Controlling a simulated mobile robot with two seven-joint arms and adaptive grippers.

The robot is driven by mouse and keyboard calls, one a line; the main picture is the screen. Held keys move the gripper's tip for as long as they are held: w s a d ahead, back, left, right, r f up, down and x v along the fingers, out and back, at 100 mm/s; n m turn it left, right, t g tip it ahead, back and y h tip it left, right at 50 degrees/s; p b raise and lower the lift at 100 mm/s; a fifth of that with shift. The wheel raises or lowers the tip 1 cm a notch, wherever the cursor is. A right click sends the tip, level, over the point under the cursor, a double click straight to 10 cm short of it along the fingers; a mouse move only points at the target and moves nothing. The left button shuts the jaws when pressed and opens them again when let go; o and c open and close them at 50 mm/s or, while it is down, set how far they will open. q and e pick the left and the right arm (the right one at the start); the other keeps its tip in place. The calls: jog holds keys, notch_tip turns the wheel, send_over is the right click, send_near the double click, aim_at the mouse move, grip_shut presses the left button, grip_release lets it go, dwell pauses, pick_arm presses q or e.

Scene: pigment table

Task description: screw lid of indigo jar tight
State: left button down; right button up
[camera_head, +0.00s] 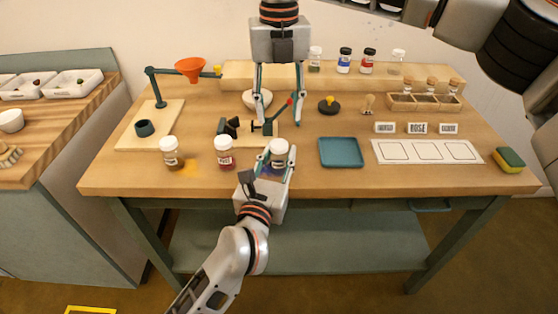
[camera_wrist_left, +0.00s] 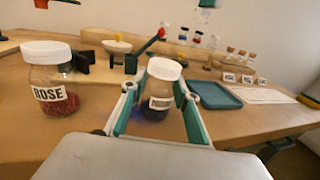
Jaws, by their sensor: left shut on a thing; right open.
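The indigo jar (camera_head: 279,147) is a clear jar with a white lid and dark contents, standing upright near the table's front edge. Its label is too small to read. In the left wrist view the jar (camera_wrist_left: 160,92) stands between my left fingers, with its lid (camera_wrist_left: 164,69) on top. My left gripper (camera_head: 278,162) is shut on the jar's body, below the lid. My right gripper (camera_head: 278,119) points down from above, its fingers apart and empty, behind the jar and near the red-tipped lever of a dark clamp (camera_head: 230,127).
A ROSE jar (camera_head: 224,153) and a brown-filled jar (camera_head: 171,153) stand left of the indigo jar. An empty teal tray (camera_head: 340,152) lies to its right. A white bowl (camera_head: 251,100) sits behind my right gripper. A white card (camera_head: 425,151) and a sponge (camera_head: 509,160) lie farther right.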

aim_at(279, 144)
jog(key=n, duration=1.5)
jog(key=shift+n, duration=0.3)
jog(key=n, duration=0.5)
jog(key=shift+f, duration=4)
